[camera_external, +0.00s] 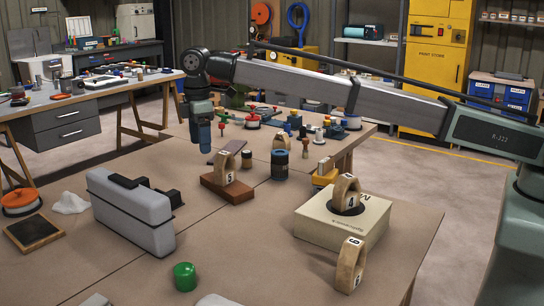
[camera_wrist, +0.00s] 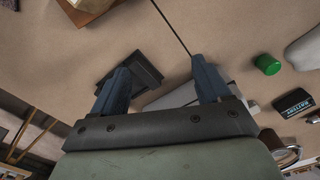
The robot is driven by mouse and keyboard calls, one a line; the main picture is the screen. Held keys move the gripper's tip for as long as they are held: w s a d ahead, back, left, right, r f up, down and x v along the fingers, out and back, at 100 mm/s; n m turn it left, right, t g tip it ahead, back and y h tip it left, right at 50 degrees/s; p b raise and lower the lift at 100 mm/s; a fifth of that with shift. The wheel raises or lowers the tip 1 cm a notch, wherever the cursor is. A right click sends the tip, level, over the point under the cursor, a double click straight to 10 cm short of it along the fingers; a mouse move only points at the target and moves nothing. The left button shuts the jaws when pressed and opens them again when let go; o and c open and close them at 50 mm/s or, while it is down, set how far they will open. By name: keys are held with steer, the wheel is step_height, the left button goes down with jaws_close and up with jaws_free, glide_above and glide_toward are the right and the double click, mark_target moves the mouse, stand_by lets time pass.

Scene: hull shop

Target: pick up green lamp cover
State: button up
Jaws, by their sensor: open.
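The green lamp cover (camera_external: 184,276) is a short green cylinder standing on the near part of the brown table, in front of the grey case. It also shows in the wrist view as a green cylinder (camera_wrist: 267,64) at the upper right, outside the span of the fingers. My gripper (camera_external: 205,147) is raised above the table, farther back than the cover and well apart from it. In the wrist view my two blue fingers (camera_wrist: 160,65) stand wide apart with nothing held between them.
The grey case (camera_external: 132,212) with black fittings stands behind the cover. A pale box (camera_external: 320,230) carries a numbered wooden ring, with another ring (camera_external: 350,265) beside it. A wooden block (camera_external: 227,190) and a dark jar (camera_external: 279,164) stand farther back.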

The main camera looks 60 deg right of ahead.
steer(key=s+a, duration=0.9)
steer(key=a, duration=0.5)
glide_above(184, 268)
step_height(184, 268, down, 13)
steer(key=shift+s+f, duration=0.15)
steer(key=shift+w+f, duration=0.15)
steer(key=shift+f, duration=1.25)
steer(key=shift+w+f, duration=0.1)
steer(key=shift+f, duration=1.3)
steer(key=c, duration=1.1)
